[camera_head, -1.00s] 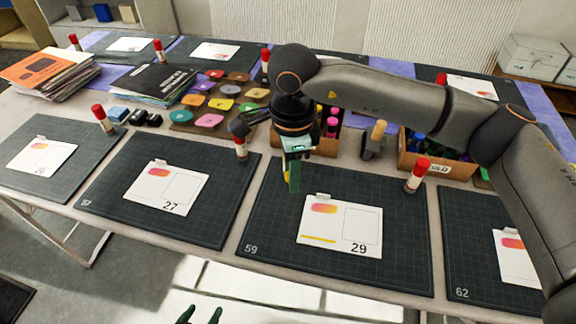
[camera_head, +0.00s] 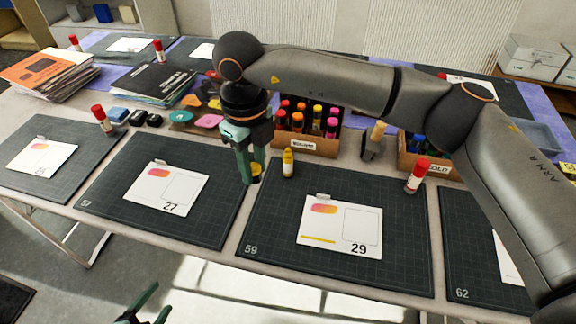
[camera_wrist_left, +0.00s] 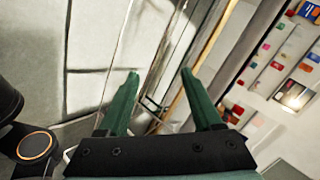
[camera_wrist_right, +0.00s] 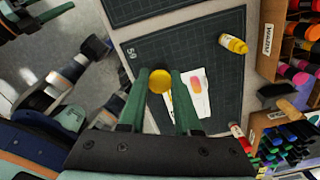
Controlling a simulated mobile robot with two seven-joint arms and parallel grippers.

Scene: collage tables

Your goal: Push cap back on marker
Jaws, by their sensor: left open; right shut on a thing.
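Mat 59 (camera_head: 270,225) bears a white card (camera_head: 342,228). A red-capped marker (camera_head: 417,176) stands at its right corner.

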